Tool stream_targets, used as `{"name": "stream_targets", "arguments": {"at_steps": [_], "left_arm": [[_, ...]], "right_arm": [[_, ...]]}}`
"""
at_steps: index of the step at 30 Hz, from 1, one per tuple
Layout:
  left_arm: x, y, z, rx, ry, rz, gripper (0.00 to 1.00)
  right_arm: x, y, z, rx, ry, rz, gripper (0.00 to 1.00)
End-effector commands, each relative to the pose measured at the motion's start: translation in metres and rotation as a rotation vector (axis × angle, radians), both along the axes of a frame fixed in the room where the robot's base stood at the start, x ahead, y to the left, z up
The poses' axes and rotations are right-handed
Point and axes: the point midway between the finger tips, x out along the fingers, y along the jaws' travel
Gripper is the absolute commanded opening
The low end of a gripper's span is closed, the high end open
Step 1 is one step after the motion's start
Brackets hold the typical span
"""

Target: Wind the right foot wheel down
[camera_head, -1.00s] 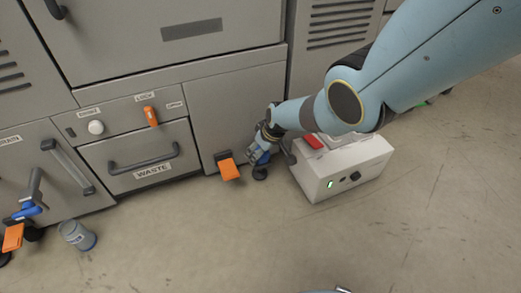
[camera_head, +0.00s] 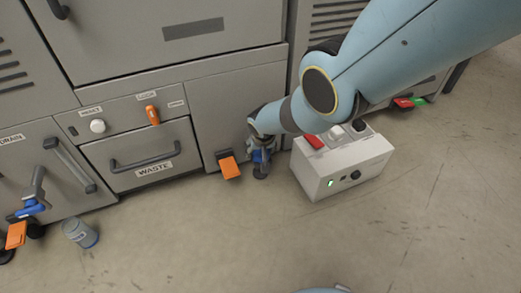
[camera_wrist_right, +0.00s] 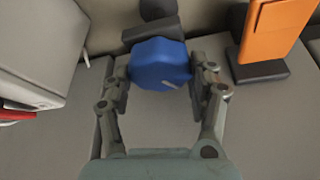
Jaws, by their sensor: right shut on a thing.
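The right foot wheel (camera_wrist_right: 160,64) is a blue faceted knob below the machine's lower front. In the right wrist view it sits between the two fingers of my right gripper (camera_wrist_right: 162,84), which is shut on it. In the head view the right gripper (camera_head: 262,158) points down at the blue wheel, partly covering it. A dark foot pad (camera_head: 261,173) shows below. The left foot wheel (camera_head: 30,208) is a blue knob at the far left. My left gripper is not in view.
An orange pedal (camera_head: 229,168) is just left of the right gripper. A white box (camera_head: 342,170) with a red switch stands close on its right. A grey and blue cup (camera_head: 80,233) stands on the floor at left. The floor in front is clear.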

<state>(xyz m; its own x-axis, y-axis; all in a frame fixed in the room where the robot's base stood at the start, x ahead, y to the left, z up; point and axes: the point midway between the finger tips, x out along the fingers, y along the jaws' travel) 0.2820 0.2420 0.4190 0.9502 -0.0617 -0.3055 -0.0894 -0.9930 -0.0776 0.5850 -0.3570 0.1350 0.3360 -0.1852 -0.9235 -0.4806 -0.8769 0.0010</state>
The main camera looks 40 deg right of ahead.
Motion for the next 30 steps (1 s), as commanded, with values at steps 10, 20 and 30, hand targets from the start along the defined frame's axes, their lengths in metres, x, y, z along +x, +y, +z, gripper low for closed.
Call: {"name": "stream_targets", "arguments": {"at_steps": [10,20,30], "left_arm": [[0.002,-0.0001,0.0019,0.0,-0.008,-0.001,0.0],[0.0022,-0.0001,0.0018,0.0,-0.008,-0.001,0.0],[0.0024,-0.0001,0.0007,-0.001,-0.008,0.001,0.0]], "right_arm": [[-0.0008,0.0005,-0.0006,0.003,0.002,-0.014,0.27],[-0.0005,0.0004,-0.0005,0.003,0.001,-0.012,0.84],[-0.0003,0.0,0.0006,0.0,0.0,-0.012,0.84]]}}
